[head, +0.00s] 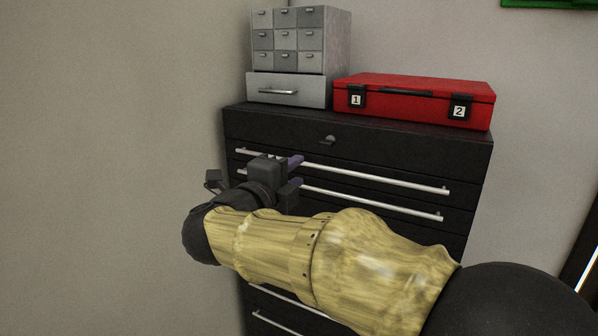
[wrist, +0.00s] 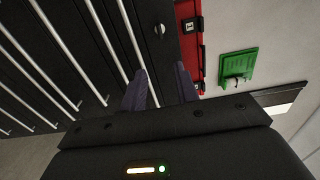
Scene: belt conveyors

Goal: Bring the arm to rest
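My gripper (head: 297,172) is in front of the black drawer cabinet (head: 400,150), at the height of its upper bar handles. My arm reaches in from the lower right of the head view and is bent at the wrist. The two dark purple fingers stand apart with nothing between them. In the wrist view the gripper (wrist: 162,70) also shows empty fingers, with the cabinet front beyond them. I cannot tell the exact gap between the fingers and the cabinet.
A red case (head: 420,98) with latches marked 1 and 2 lies on the cabinet. A grey small-drawer unit (head: 288,90) stands left of it. A green object (wrist: 238,66) is on the wall.

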